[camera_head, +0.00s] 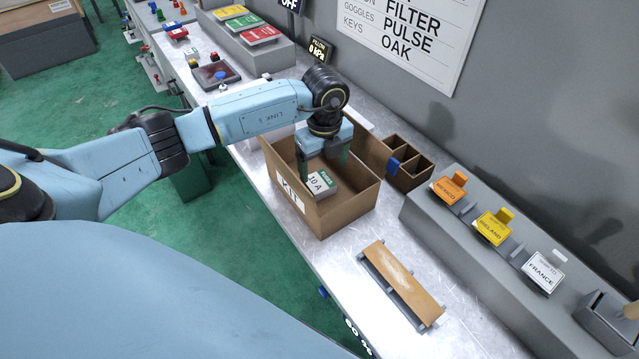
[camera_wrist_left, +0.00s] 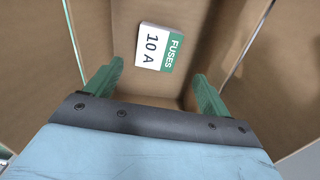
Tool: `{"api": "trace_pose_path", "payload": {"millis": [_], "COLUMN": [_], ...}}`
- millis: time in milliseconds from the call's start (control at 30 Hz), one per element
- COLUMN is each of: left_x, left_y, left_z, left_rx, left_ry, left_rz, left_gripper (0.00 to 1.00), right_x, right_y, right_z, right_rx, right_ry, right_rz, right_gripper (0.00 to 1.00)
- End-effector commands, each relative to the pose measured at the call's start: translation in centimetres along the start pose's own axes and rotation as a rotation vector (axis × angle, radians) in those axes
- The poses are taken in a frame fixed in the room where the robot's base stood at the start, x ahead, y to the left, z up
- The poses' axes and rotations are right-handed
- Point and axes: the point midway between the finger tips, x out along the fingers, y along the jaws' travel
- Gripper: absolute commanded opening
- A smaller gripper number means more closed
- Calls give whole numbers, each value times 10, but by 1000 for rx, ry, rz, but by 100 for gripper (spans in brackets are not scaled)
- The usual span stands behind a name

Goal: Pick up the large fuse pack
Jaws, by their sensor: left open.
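My left gripper (camera_head: 324,168) points down into the box, above the pack. In the left wrist view its green fingers (camera_wrist_left: 155,85) are spread apart, with nothing between them. The pack lies ahead of the fingertips there, apart from them. I see no second fuse pack to compare its size. My right gripper is not in view.
A brown divided organizer (camera_head: 409,165) stands right behind the box. A wooden board on a grey rack (camera_head: 402,283) lies in front. A grey ledge at right carries orange, yellow and white tags (camera_head: 542,271). Red, green and yellow packs (camera_head: 243,22) sit at the back.

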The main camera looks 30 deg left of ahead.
Motion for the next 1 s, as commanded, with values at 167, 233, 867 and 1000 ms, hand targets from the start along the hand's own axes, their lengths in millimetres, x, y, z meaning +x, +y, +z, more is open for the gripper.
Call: {"api": "trace_pose_path", "payload": {"millis": [167,233,867,1000], "left_x": [13,19,65,64], "left_y": [0,2,6,6], "left_z": [0,1,10,10], "left_rx": [0,0,2,2], "left_ry": [1,2,0,0], "left_rz": [-1,1,-2,-2], "left_gripper": [82,82,79,61], "right_x": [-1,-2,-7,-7], "right_y": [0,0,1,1], "right_z": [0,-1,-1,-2], "right_rx": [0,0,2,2], "right_ry": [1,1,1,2], "right_rz": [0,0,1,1], "right_gripper": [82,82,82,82]}}
